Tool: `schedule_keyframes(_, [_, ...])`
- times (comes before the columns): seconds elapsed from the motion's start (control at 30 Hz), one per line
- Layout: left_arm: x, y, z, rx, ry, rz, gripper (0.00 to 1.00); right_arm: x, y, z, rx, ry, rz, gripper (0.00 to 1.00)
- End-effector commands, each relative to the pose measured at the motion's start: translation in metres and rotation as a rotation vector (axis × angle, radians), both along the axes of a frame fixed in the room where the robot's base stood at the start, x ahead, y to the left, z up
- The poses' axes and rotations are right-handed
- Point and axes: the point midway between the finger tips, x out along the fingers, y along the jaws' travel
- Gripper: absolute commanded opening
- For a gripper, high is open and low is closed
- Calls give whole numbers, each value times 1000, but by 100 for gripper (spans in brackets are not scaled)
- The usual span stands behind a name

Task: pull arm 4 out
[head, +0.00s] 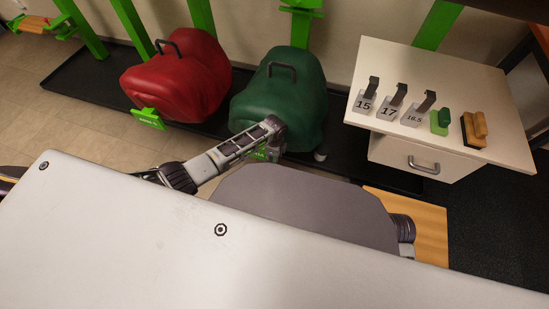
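Green rack arms stand along the wall. A red saddle-shaped body (182,75) with a dark handle hangs at the left, with a green label plate (149,118) at its front. A dark green one (278,95) hangs to its right; a green plate (258,154) below it is partly hidden by my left arm. The plates' text is too small to read, so I cannot tell which is arm 4. My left gripper (272,132) is in front of the green body's lower front, close to that plate. Its fingers are too unclear to tell open or shut. My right gripper is out of view.
A white cabinet (455,120) stands at the right, with several numbered grey gauges (388,107), a green block (440,121) and a wooden brush (474,128) on top. A dark base tray (85,90) runs along the wall. Tiled floor (60,125) is clear at the left.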

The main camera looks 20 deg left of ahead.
Motion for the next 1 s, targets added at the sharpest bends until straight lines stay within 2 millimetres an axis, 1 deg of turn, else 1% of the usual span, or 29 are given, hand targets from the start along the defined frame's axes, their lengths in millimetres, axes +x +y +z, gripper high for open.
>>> schedule_keyframes(0.17, [0,0,0,0,0,0,39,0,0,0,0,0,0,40])
schedule_keyframes(0.2, [0,0,0,0,0,0,37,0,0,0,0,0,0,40])
schedule_keyframes(0.4, [0,0,0,0,0,0,11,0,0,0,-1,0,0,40])
schedule_keyframes(0.5, [0,0,0,0,0,0,0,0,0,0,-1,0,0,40])
schedule_keyframes(1.0, [-3,0,1,0,0,0,0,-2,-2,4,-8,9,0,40])
